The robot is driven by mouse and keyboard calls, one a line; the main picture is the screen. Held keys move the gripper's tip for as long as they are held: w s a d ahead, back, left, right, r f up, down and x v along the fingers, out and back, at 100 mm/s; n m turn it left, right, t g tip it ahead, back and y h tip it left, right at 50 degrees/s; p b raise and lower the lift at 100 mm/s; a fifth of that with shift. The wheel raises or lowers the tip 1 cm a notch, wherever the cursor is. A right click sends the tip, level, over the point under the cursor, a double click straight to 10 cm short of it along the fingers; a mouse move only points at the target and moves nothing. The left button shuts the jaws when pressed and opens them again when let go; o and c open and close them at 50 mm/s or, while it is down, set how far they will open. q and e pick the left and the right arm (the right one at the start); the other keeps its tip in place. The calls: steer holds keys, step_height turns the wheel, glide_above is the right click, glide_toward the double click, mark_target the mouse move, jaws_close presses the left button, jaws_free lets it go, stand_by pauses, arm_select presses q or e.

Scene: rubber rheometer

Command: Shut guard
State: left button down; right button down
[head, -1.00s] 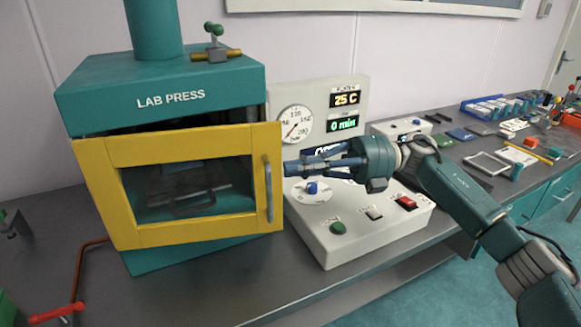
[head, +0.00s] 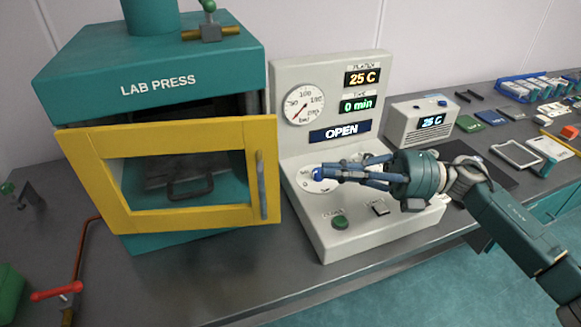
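The guard (head: 185,217) is a yellow-framed window door on the front of the teal lab press (head: 150,60). It stands ajar, with a dark gap showing behind its top and right side. Its grey upright handle (head: 262,185) is at the right edge. My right gripper (head: 328,173) is to the right of the handle, apart from it, in front of the control panel (head: 330,225). Its blue fingers converge and look shut, with nothing seen between them. The fingertips overlap the blue knob (head: 318,174) in the picture; I cannot tell whether they touch it. My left gripper is not in view.
The panel display (head: 340,133) reads OPEN. A small 25 C unit (head: 420,122) and trays of tools stand on the bench to the right. A red-handled pipe (head: 57,291) is at front left. The bench front (head: 220,285) is clear.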

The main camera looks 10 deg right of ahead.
steer(key=s+a+r+m+t+h+p, duration=0.15)
steer(key=s+p, duration=0.35)
steer(key=s, duration=0.6)
steer(key=w+a+p, duration=0.4)
steer(key=w+a, duration=0.4)
steer(key=shift+a+f, duration=0.15)
steer(key=shift+a, duration=0.1)
